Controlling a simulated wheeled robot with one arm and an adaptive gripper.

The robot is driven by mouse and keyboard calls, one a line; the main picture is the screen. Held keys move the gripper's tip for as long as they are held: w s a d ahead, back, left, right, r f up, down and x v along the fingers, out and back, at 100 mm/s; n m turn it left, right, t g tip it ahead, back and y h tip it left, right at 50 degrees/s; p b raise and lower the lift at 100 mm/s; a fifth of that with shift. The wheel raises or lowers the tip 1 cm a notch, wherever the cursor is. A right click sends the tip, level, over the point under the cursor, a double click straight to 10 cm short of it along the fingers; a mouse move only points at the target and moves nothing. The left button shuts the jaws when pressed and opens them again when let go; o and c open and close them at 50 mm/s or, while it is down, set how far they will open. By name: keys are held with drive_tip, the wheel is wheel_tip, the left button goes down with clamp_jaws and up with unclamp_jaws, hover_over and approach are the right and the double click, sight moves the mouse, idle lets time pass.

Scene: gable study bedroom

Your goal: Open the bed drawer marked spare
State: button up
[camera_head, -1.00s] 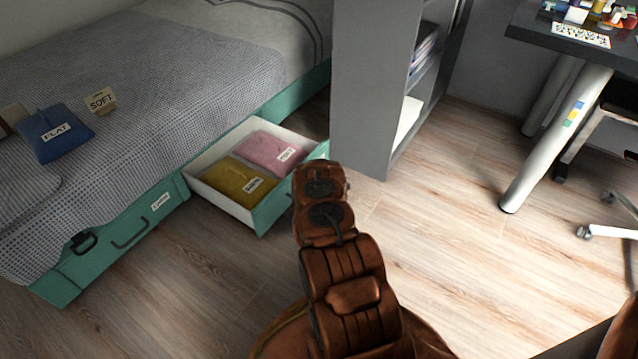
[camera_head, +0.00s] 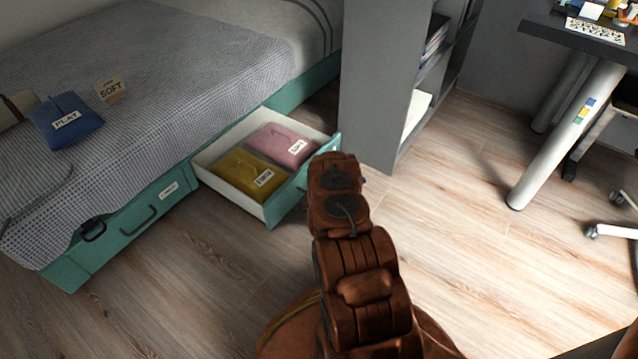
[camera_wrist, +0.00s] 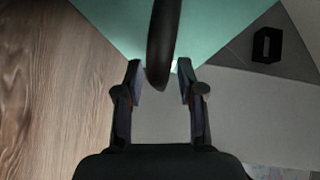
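An open bed drawer (camera_head: 232,201) with a teal front stands out from under the bed. It holds a yellow folded bundle (camera_head: 240,178) and a pink one (camera_head: 282,146), each with a tag. My arm covers part of its front, and I see no readable marking there. A closed teal drawer (camera_head: 135,225) to its left has a dark handle and a small label too small to read. In the wrist view, my gripper (camera_wrist: 159,80) has its fingers apart, with a dark curved handle (camera_wrist: 164,35) between them on a teal front (camera_wrist: 120,22). Gaps show on both sides.
A grey shelf unit (camera_head: 378,90) stands close to the right of the open drawer. A desk leg (camera_head: 565,135) and chair base are farther right. Blue (camera_head: 65,122) and tan tagged items lie on the bed. Wood floor (camera_head: 450,230) is clear between.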

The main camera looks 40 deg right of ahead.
drive_tip(key=shift+s, duration=0.1)
drive_tip(key=v, duration=1.1)
drive_tip(key=shift+s+a, duration=0.2)
drive_tip(key=shift+s, duration=0.15)
idle(0.4)
